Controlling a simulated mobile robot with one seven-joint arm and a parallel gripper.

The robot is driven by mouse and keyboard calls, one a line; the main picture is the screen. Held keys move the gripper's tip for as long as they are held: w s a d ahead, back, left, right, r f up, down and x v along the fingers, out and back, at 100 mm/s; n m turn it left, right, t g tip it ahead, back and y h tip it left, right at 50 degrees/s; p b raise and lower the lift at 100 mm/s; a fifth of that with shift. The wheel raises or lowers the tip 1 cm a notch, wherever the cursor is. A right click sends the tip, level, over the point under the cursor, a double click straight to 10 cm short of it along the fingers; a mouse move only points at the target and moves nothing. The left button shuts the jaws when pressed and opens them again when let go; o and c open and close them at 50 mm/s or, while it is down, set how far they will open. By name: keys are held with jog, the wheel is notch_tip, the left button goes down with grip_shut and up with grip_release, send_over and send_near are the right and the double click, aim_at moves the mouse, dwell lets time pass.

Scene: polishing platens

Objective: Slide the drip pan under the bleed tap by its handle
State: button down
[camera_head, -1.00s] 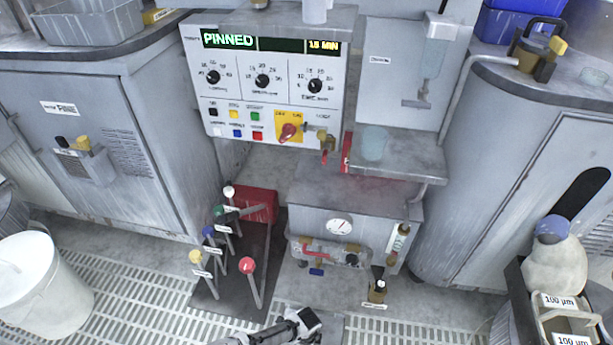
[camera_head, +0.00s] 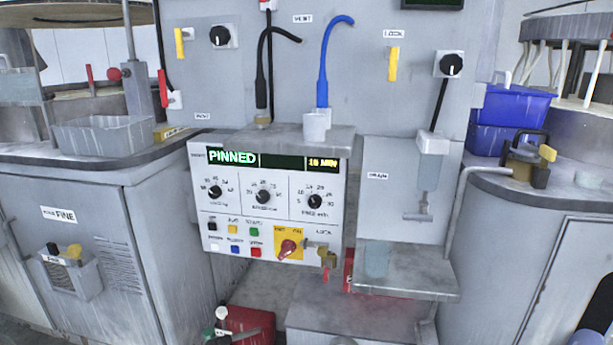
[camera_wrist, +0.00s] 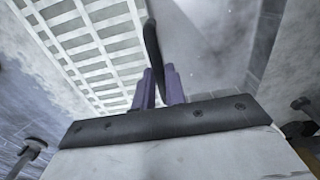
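My gripper (camera_wrist: 161,88) shows in the wrist view as two short purple fingers, a narrow gap apart, beyond a dark bar with screws. A slim dark curved piece (camera_wrist: 152,45) stands between and beyond the fingers. I cannot tell whether it is the pan's handle or whether the fingers touch it. The gripper is not in the head view. I cannot make out the drip pan or the bleed tap in the current frames.
The control panel (camera_head: 265,215) reads PINNED. A grey shelf (camera_head: 405,278) juts out right of it, above the lower housing. A red block (camera_head: 250,322) and levers sit at the bottom. Cabinets stand at left (camera_head: 70,215) and right (camera_head: 530,250). Floor grating (camera_wrist: 95,45) shows in the wrist view.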

jog(key=shift+w+d+b, duration=0.2)
jog(key=shift+w+b, duration=0.35)
jog(key=shift+w, duration=0.25)
jog(key=shift+w+d+b, duration=0.15)
jog(key=shift+w+b, duration=0.4)
jog(key=shift+w, duration=0.3)
jog(key=shift+w+d+b, duration=0.2)
jog(key=shift+w+b, duration=0.35)
jog(key=shift+w, duration=0.25)
jog(key=shift+w+d+b, duration=0.2)
jog(key=shift+w+b, duration=0.4)
jog(key=shift+w, duration=0.2)
jog(key=shift+w+d+b, duration=0.15)
jog(key=shift+w+b, duration=0.5)
jog(key=shift+w, duration=0.2)
jog(key=shift+w+d+b, duration=0.2)
jog(key=shift+w+b, duration=0.4)
jog(key=shift+w, duration=0.2)
